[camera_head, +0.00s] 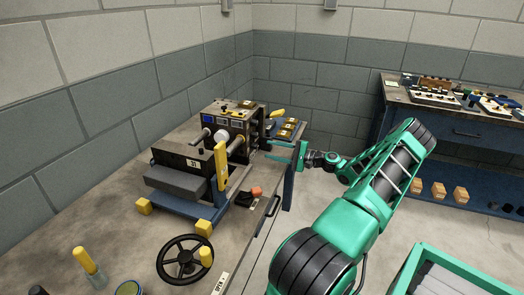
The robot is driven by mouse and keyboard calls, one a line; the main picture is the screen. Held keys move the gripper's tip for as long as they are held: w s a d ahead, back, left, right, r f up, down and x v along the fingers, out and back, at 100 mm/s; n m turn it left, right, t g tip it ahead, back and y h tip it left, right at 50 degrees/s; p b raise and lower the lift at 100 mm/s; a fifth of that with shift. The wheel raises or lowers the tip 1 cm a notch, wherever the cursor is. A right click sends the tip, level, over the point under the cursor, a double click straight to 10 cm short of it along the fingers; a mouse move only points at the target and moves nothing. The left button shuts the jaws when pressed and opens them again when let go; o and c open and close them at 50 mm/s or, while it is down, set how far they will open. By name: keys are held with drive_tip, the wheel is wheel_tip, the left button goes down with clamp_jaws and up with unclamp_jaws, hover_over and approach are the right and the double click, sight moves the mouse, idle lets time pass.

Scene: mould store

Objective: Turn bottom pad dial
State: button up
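A machine (232,118) with a dark, worn front stands on the bench against the wall. A white round disc (222,136) shows on its front. To its right, small dark blocks with gold tops (288,127) sit in a row on a blue part. I cannot tell which of these parts is the bottom pad dial; no label is readable at this size. My gripper (272,149) reaches in from the right, close to the machine's right side and just below the row of blocks. Its two teal fingers are apart, with nothing visible between them. I cannot tell whether they touch anything.
A yellow upright lever (220,166) and a grey block unit (178,182) stand left of my gripper. A black handwheel (185,259) is at the bench front. An orange-red piece (256,191) lies near the bench edge. A second bench (455,116) with tools stands at right.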

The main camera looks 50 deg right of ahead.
drive_tip(key=shift+v, duration=2.4)
